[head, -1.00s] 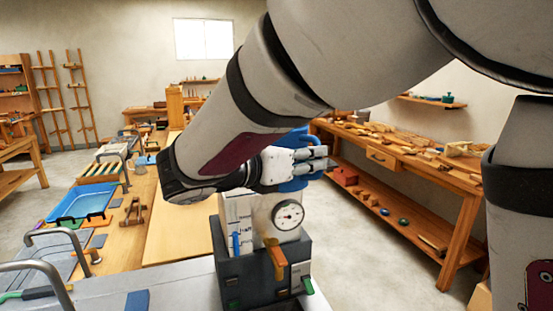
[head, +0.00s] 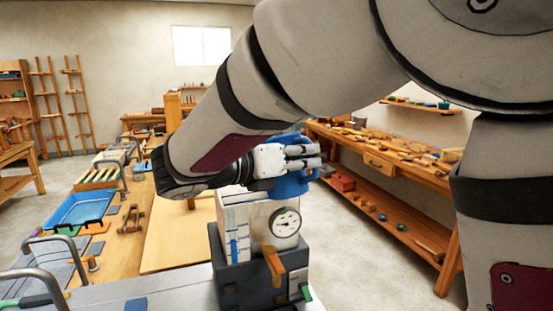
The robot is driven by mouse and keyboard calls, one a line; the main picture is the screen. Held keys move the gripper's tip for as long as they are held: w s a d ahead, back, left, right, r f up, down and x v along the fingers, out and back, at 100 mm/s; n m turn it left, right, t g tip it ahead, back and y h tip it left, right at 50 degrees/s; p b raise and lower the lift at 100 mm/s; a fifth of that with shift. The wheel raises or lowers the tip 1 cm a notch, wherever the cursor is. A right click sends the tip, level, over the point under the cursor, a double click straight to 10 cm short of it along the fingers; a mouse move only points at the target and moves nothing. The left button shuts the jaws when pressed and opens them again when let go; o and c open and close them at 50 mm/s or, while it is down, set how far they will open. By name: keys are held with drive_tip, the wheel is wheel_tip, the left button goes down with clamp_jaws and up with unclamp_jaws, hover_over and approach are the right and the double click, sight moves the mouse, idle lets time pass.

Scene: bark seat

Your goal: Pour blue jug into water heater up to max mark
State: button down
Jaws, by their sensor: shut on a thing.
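The blue jug (head: 290,184) is above the water heater, partly hidden behind my gripper. My gripper (head: 312,158) is shut on the blue jug. The water heater (head: 262,258) is a white box on a dark grey base, with a round dial (head: 286,222), an orange tap or lever and a blue strip on its front left. White panel markings show beside the blue strip, but the max mark cannot be read. The jug's opening, and any water in it or in the heater, cannot be seen.
The heater stands on a light grey counter (head: 170,291) with metal rails at left. A blue tray (head: 80,209) and wooden pieces lie on the bench behind. A wooden workbench (head: 400,165) with tools runs along the right wall. Bare floor lies between.

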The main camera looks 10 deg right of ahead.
sight(310, 139)
drive_tip(key=shift+w+a+r+n+h+p, duration=0.15)
drive_tip(key=shift+r+n+p, duration=0.35)
drive_tip(key=shift+r+p, duration=0.4)
drive_tip(key=shift+w+a+r+n+h+p, duration=0.15)
drive_tip(key=shift+r+n+p, duration=0.35)
drive_tip(key=shift+r+p, duration=0.3)
idle(1.1)
drive_tip(key=shift+w+a+r+n+p, duration=0.2)
drive_tip(key=shift+w+r+n+p, duration=0.1)
drive_tip(key=shift+r+n, duration=0.25)
drive_tip(key=shift+w+a+r+n+p, duration=0.15)
drive_tip(key=shift+w+r+n+p, duration=0.2)
drive_tip(key=shift+r, duration=0.4)
drive_tip(key=shift+w+a+r+n+p, duration=0.2)
drive_tip(key=shift+w+r+n+p, duration=0.1)
drive_tip(key=shift+r+n, duration=0.3)
drive_tip(key=shift+w+a+r+n+g+h, duration=0.15)
drive_tip(key=shift+w+a+r+n, duration=0.15)
drive_tip(key=shift+r+n, duration=0.35)
drive_tip(key=shift+w+a+r+n+g+h, duration=0.1)
drive_tip(key=shift+w+a+r+n+h, duration=0.2)
drive_tip(key=shift+r, duration=0.5)
drive_tip(key=shift+w+a+r+n+g+h, duration=0.15)
drive_tip(key=shift+w+r+n, duration=0.25)
drive_tip(key=shift+r+n, duration=0.25)
idle(0.4)
drive_tip(key=shift+w+a+r+p, duration=0.15)
drive_tip(key=shift+r+p, duration=0.1)
drive_tip(key=shift+p, duration=0.45)
